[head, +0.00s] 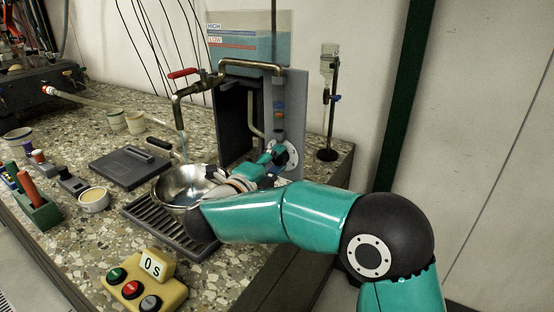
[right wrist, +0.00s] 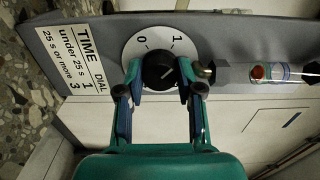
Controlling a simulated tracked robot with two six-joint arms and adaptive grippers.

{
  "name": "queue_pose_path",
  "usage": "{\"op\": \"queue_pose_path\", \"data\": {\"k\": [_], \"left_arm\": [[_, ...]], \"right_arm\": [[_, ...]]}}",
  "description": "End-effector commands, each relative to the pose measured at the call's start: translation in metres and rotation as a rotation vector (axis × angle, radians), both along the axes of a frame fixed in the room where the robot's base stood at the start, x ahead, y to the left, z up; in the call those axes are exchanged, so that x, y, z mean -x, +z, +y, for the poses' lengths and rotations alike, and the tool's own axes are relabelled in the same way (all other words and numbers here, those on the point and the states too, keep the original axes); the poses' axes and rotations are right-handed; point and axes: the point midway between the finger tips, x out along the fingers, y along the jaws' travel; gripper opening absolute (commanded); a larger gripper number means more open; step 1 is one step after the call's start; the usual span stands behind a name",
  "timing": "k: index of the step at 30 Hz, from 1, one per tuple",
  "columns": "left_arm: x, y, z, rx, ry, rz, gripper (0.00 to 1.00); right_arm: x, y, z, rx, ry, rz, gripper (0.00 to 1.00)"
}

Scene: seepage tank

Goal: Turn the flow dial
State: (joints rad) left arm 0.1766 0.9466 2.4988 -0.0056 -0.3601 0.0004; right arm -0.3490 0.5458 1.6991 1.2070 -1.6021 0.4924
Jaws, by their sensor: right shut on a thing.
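The flow dial is a black knob (right wrist: 160,70) on a round white plate (right wrist: 138,53), on the grey panel of the tank stand. The plate shows marks 0 and 1; other marks are hidden by my fingers. My right gripper (right wrist: 160,74) is shut on the knob, one finger on each side. In the head view the white plate (head: 292,156) shows behind my right gripper (head: 274,152). My left gripper is not in view.
A label (right wrist: 75,62) on the panel reads under 25 s 1, 25 s or more 3. A timer (head: 157,264) reads 0 s beside several buttons. A metal bowl (head: 168,189) stands on a drain grate (head: 165,228) under the spout, close to my right arm.

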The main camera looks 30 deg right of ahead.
Motion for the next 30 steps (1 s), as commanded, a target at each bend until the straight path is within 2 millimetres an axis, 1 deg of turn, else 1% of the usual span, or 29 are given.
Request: {"op": "queue_pose_path", "data": {"k": [1, 5, 6, 8, 9, 10, 18, 22, 26, 30], "left_arm": [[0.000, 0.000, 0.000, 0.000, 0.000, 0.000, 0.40], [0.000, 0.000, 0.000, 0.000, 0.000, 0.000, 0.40], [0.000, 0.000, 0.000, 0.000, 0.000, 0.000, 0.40], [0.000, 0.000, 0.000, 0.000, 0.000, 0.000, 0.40], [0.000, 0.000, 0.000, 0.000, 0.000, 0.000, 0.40], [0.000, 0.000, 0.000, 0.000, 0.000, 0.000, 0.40], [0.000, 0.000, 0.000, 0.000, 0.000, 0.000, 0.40], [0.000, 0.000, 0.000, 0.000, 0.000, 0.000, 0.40], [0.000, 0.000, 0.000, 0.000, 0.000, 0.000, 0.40], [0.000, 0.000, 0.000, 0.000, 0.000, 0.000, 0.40]], "right_arm": [[-0.002, -0.002, 0.004, 0.000, 0.013, 0.004, 0.01], [-0.002, -0.002, 0.004, 0.000, 0.013, 0.004, 0.01], [-0.002, -0.002, 0.004, 0.000, 0.014, 0.004, 0.43], [-0.002, -0.002, 0.004, -0.001, 0.012, 0.003, 0.53], [-0.002, -0.002, 0.003, -0.001, 0.011, 0.003, 0.59], [-0.002, -0.002, 0.003, -0.001, 0.010, 0.002, 0.61], [-0.001, -0.001, 0.001, -0.002, 0.005, 0.001, 0.61], [0.002, -0.001, 0.006, -0.001, 0.005, 0.000, 0.61], [0.009, -0.001, 0.019, -0.002, 0.008, 0.000, 0.61], [0.022, -0.001, 0.042, -0.001, 0.010, 0.001, 0.61]]}}
